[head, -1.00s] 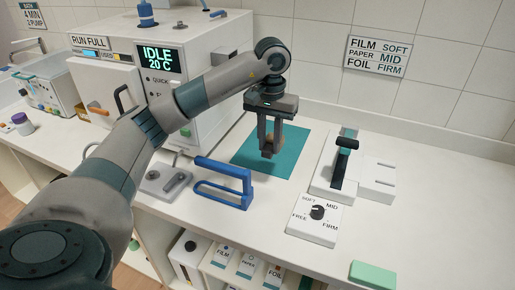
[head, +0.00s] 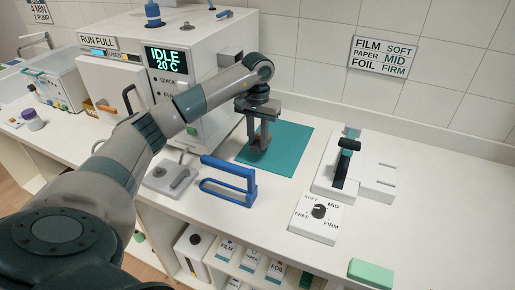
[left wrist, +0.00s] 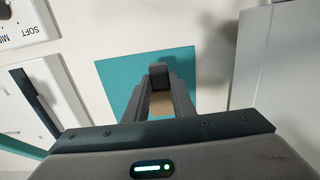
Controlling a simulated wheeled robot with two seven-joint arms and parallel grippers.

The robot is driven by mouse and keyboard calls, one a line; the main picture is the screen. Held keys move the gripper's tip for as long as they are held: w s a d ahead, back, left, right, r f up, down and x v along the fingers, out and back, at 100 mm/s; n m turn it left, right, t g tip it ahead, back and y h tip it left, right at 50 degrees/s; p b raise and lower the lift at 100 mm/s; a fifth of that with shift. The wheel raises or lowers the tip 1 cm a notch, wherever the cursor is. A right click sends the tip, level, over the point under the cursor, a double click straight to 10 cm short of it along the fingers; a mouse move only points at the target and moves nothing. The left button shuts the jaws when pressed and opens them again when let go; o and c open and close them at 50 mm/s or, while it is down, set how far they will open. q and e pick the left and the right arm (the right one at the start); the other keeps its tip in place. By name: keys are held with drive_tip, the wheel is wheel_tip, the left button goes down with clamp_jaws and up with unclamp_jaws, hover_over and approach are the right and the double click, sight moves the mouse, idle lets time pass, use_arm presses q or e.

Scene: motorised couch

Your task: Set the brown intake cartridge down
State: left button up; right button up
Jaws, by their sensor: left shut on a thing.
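My left gripper (head: 260,148) points down over the teal mat (head: 291,146). Its fingers (left wrist: 161,84) are shut on the brown intake cartridge (left wrist: 161,104), which shows as a tan-brown patch between them in the left wrist view. In the head view the fingers mostly hide the cartridge. The mat also shows behind the fingers in the left wrist view (left wrist: 115,76). I cannot tell whether the cartridge touches the mat. My right gripper is not in view.
A white machine (head: 207,62) with an IDLE display stands left of the mat. A blue handled frame (head: 230,183) lies in front. A lever device (head: 328,172) and a dial box (head: 317,219) are to the right. A green block (head: 370,272) lies near the counter's front edge.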

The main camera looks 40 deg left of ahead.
sight(257, 143)
use_arm(q)
drive_tip(key=shift+f+p, duration=1)
drive_tip(key=shift+f, duration=0.95)
drive_tip(key=shift+f+b, duration=0.25)
drive_tip(key=shift+b, duration=0.05)
drive_tip(key=o, duration=1)
drive_tip(key=shift+r, duration=0.1)
drive_tip(key=shift+r, duration=0.1)
